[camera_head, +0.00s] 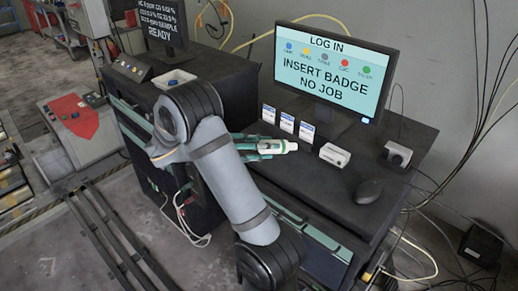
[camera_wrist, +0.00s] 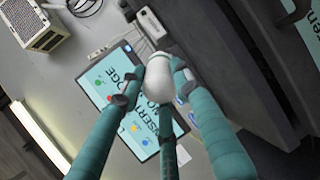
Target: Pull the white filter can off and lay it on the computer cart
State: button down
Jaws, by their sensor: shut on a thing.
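The white filter can (camera_head: 284,146) is between the teal fingers of my gripper (camera_head: 262,147) in the head view. The can lies roughly sideways there, its free end pointing right, with dark marks near the fingers. In the wrist view, the white can (camera_wrist: 160,82) sits between the fingertips of my gripper (camera_wrist: 156,80), which are shut on it. The computer cart (camera_head: 318,181) has a dark top and stands right of my arm. The can appears over the cart's near left part; its height above the top cannot be told.
A monitor (camera_head: 330,72) stands at the cart's back. Small white cards (camera_head: 287,122) stand behind the can. A white box (camera_head: 335,154), a mouse (camera_head: 368,192) and a small grey device (camera_head: 397,154) occupy the right side. Bare top shows between the gripper and mouse.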

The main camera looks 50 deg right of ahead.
jog(key=d, duration=0.1)
jog(key=d+f+b, duration=0.1)
jog(key=d, duration=0.1)
jog(key=d+f, duration=0.1)
jog(key=d, duration=0.1)
jog(key=shift+f+b, duration=0.25)
jog(key=shift+b, duration=0.05)
jog(key=shift+a+f+b, duration=0.1)
jog(key=shift+f+b, duration=0.7)
jog(key=shift+f, duration=0.05)
jog(key=c, duration=1.2)
grip_release()
jog(key=shift+a, duration=0.1)
jog(key=v, duration=1.2)
